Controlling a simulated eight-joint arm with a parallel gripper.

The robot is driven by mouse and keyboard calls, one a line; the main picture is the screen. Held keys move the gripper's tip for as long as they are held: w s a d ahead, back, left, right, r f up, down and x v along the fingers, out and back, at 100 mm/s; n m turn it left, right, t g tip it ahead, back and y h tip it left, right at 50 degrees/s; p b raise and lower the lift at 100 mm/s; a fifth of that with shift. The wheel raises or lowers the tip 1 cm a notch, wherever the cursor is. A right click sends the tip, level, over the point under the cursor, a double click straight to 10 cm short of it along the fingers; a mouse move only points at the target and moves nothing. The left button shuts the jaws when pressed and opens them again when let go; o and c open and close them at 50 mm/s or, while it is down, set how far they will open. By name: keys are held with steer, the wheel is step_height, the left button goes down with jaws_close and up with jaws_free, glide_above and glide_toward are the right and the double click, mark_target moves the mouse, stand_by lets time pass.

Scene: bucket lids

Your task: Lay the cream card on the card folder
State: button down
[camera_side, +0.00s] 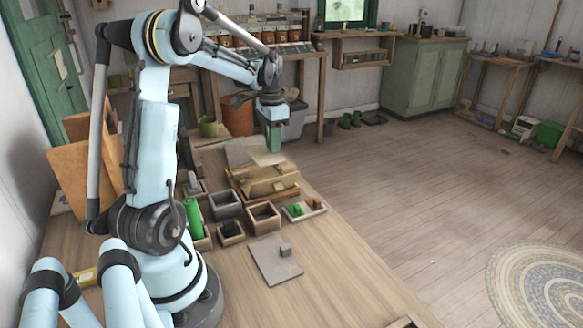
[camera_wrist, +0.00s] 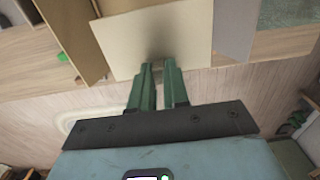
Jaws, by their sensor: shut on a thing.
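The cream card (camera_side: 268,159) is held at its edge by my gripper (camera_side: 273,150), just below the green fingertips. In the wrist view the cream card (camera_wrist: 150,38) spreads out flat beyond the fingertips (camera_wrist: 159,66), which are shut on its near edge. A grey flat sheet (camera_side: 237,153), which looks like the card folder, lies beside the card on the left in the side view. In the wrist view the grey sheet (camera_wrist: 236,30) shows to the right of the card, partly hidden by it. I cannot tell the card's height above it.
A tan box (camera_side: 268,180) stands just in front of the card. Several small open bins (camera_side: 264,215), a green cylinder (camera_side: 193,218) and a white tray (camera_side: 304,210) with a green piece are nearer. A grey plate with a knob (camera_side: 275,262) lies on the table.

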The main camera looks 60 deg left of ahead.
mark_target(274, 174)
steer(key=shift+f, duration=0.2)
steer(key=shift+f, duration=2.8)
steer(key=shift+f, duration=0.55)
steer(key=c, duration=1)
jaws_free()
steer(key=shift+c, duration=0.2)
steer(key=shift+c, duration=0.5)
steer(key=shift+r, duration=4.5)
